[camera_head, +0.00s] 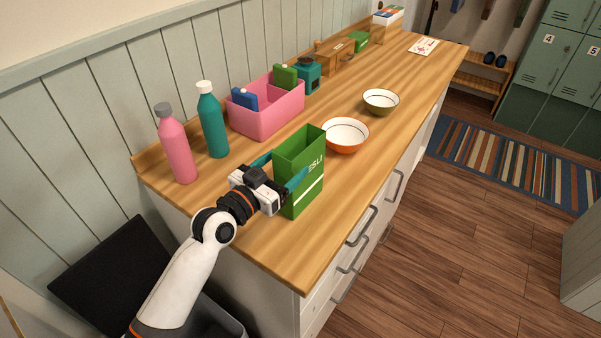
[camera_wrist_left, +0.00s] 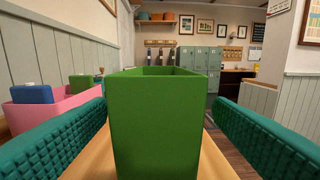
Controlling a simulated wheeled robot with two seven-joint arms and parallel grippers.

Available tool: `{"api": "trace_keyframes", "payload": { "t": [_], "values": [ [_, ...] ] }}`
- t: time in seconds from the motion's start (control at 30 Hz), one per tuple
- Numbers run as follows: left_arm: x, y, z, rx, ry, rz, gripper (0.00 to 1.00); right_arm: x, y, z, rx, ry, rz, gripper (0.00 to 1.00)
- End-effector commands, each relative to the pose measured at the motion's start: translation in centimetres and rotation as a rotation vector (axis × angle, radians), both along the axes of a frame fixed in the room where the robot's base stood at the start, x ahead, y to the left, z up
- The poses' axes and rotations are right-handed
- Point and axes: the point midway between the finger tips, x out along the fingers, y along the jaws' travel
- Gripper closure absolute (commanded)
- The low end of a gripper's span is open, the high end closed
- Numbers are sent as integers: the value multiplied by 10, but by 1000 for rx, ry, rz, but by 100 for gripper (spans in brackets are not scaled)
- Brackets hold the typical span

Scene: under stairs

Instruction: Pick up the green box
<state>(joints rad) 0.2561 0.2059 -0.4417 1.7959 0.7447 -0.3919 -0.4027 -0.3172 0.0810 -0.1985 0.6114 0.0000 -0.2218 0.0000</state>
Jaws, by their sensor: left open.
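The green box (camera_head: 304,188) is tall, open at the top and marked with white lettering. It stands upright on the wooden counter near the front end. My left gripper (camera_head: 283,172) is at the box, with its teal fingers open. In the left wrist view the green box (camera_wrist_left: 154,125) fills the middle, between the left gripper's two fingers (camera_wrist_left: 155,135). Gaps show between box and fingers there, more clearly on the right. My right gripper is in neither view.
A pink bin (camera_head: 268,118), a teal bottle (camera_head: 212,125) and a pink bottle (camera_head: 175,150) stand left of the box along the wall. The counter's front corner is clear.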

Motion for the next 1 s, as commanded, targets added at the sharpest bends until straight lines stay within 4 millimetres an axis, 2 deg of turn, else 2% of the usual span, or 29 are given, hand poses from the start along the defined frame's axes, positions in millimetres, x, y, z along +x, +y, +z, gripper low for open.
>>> {"api": "trace_keyframes", "payload": {
  "t": [0.27,0.4,0.67,1.0],
  "values": [
    [29,-22,7,-1,1,-1,25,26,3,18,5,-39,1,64],
    [39,-29,5,1,-1,0,25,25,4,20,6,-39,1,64],
    [41,-30,4,1,0,0,25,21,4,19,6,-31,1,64],
    [41,-30,4,1,0,0,79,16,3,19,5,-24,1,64]
  ]
}}
